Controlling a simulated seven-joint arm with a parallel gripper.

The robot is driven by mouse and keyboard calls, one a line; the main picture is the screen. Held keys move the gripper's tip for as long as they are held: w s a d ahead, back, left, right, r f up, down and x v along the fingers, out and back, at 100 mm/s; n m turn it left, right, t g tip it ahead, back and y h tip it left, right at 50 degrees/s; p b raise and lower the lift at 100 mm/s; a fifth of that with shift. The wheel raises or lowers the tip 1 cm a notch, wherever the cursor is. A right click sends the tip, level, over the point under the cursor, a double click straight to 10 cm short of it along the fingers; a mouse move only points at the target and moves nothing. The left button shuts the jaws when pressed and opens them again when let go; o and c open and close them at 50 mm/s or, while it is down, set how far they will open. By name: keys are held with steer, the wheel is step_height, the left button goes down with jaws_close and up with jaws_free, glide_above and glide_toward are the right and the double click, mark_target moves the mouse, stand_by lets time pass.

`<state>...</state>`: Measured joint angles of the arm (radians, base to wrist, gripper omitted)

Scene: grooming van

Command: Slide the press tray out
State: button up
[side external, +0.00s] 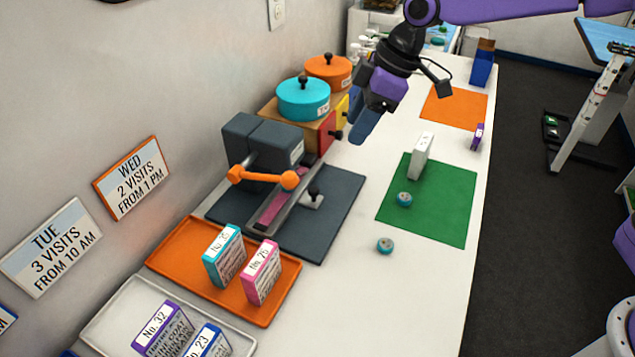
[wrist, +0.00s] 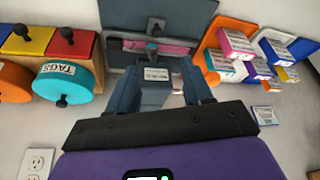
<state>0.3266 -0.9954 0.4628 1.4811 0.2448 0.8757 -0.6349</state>
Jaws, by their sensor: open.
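The press (side external: 262,143) is a dark grey block with an orange lever (side external: 262,177), standing on a dark grey base plate (side external: 335,208). Its tray (side external: 278,208) looks like a low grey channel with a pink strip in it, at the front of the press. A black knob (side external: 313,190) stands on a pale plate beside the channel. In the wrist view the press (wrist: 155,92) shows between my fingers, with the pink strip (wrist: 175,48) beyond it. My gripper (side external: 362,128) is open and empty, in the air to the right of and above the press, apart from the tray.
An orange tray (side external: 190,265) with two boxes lies in front. A green mat (side external: 440,210) with a white upright item is right. White tabletop between is partly clear.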

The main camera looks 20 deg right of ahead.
glide_toward(315, 189)
steer(key=x, duration=0.8)
steer(key=shift+a+f, duration=0.15)
steer(key=shift+f, duration=0.1)
jaws_close()
